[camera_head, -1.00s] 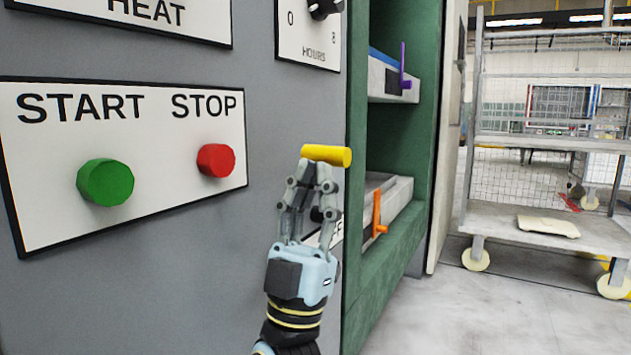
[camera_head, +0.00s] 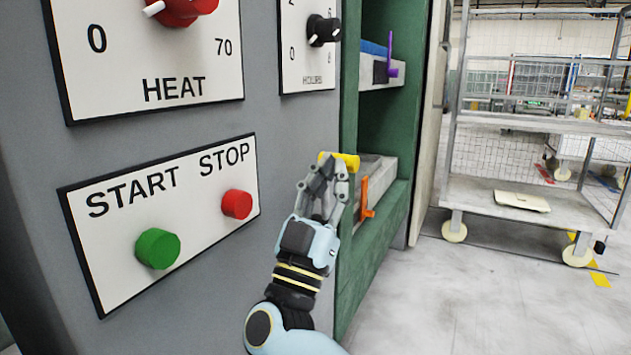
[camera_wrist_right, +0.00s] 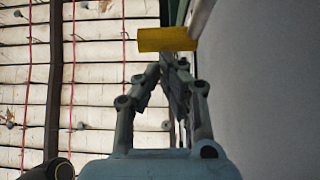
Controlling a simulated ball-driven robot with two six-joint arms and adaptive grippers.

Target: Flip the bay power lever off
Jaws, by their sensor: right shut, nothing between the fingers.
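I cannot tell whether the tips touch the handle. The lever's base and its label are hidden behind the gripper. My left gripper is not in view.
The panel holds a green START button (camera_head: 158,248), a red STOP button (camera_head: 237,204), a red HEAT knob (camera_head: 182,8) and a black HOURS knob (camera_head: 323,30). Right of it is a green press frame (camera_head: 352,285) with an orange handle (camera_head: 366,198). A cart (camera_head: 560,208) stands farther right.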

